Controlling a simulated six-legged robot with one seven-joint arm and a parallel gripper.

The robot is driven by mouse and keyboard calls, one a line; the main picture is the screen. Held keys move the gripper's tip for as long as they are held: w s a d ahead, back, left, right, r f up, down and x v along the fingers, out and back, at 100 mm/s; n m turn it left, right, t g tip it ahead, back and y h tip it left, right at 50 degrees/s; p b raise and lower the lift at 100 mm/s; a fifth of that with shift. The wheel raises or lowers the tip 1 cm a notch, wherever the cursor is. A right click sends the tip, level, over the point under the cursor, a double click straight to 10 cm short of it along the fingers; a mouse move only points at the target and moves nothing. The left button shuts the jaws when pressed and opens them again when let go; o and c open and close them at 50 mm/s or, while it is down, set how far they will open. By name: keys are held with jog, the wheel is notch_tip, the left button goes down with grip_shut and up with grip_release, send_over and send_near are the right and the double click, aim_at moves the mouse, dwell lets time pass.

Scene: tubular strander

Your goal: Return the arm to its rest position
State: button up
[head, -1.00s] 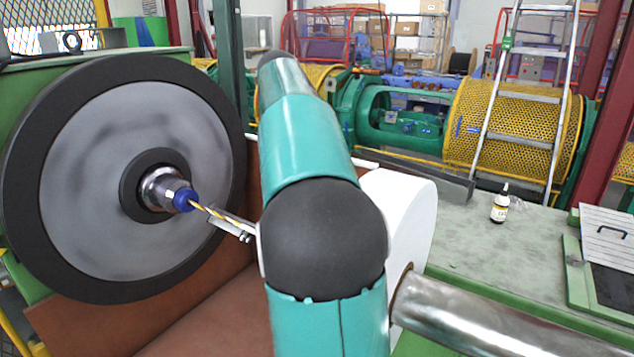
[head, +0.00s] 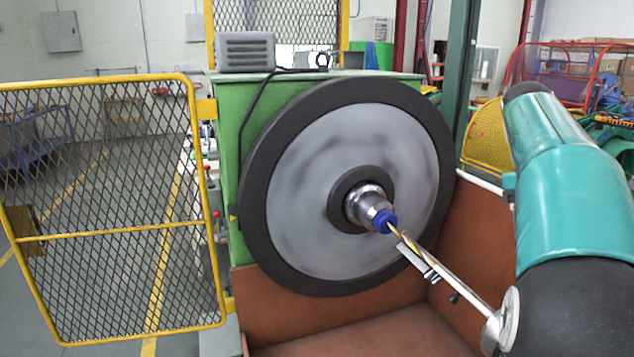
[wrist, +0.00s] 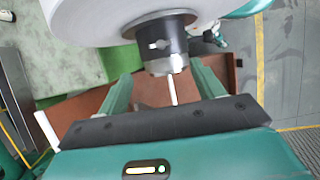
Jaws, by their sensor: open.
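My teal arm (head: 565,150) fills the right side of the head view, with a black rounded joint at lower right. My gripper is not visible in the head view. In the wrist view, my gripper (wrist: 160,85) shows two teal fingers standing apart, with a gap between them. A dark cylindrical fitting (wrist: 160,42) and a thin pale rod (wrist: 172,90) show in that gap. No object is visibly clamped between the fingers. I cannot tell how far the fitting is from the fingers.
A large black-rimmed grey wheel (head: 310,160) with a blue-tipped hub (head: 384,221) stands left of my arm, a yellow-striped strand at its tip. Brown panels (head: 330,320) lie below. A yellow mesh gate (head: 110,210) stands at left, with open floor beyond.

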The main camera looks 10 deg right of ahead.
jog(key=s+a+f+t, duration=0.1)
jog(key=a+f+t, duration=0.2)
jog(key=a+f, duration=0.3)
jog(key=s+a+f+t, duration=0.2)
jog(key=a+f, duration=0.4)
jog(key=a, duration=0.9)
jog(key=s+a+f+m+t, duration=0.1)
jog(key=a+f+t, duration=0.4)
jog(key=a, duration=0.5)
jog(key=shift+s+a+f, duration=0.35)
jog(key=shift+s+f, duration=0.15)
jog(key=shift+s, duration=0.2)
